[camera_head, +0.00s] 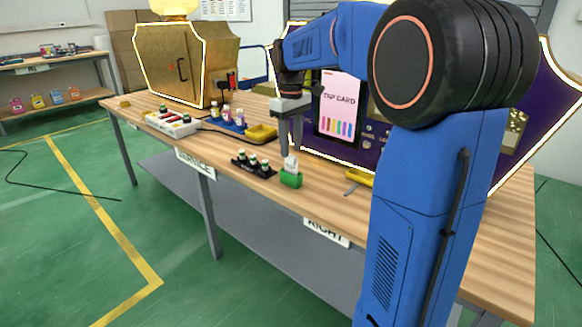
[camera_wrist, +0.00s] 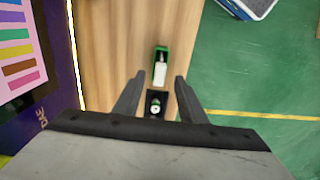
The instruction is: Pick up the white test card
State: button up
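The white test card (camera_head: 291,163) stands upright in a small green holder (camera_head: 291,180) near the front edge of the table. In the wrist view the card (camera_wrist: 159,73) shows as a white strip with the green holder (camera_wrist: 161,50) around its far end. My gripper (camera_head: 290,148) points down just above the card in the head view. In the wrist view my gripper (camera_wrist: 159,80) is open, its fingers apart on either side of the card's line. I cannot tell how much height separates the fingertips from the card.
A black rack (camera_head: 254,168) with small bottles stands left of the holder. A dark panel with a pink screen (camera_head: 339,105) rises behind it. A yellow tray (camera_head: 261,133), a blue tray of bottles (camera_head: 228,124) and a white tray (camera_head: 172,123) lie farther left. A yellow item (camera_head: 360,177) lies to the right.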

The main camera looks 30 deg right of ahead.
aim_at(291, 156)
jog(key=shift+f, duration=3.2)
grip_shut()
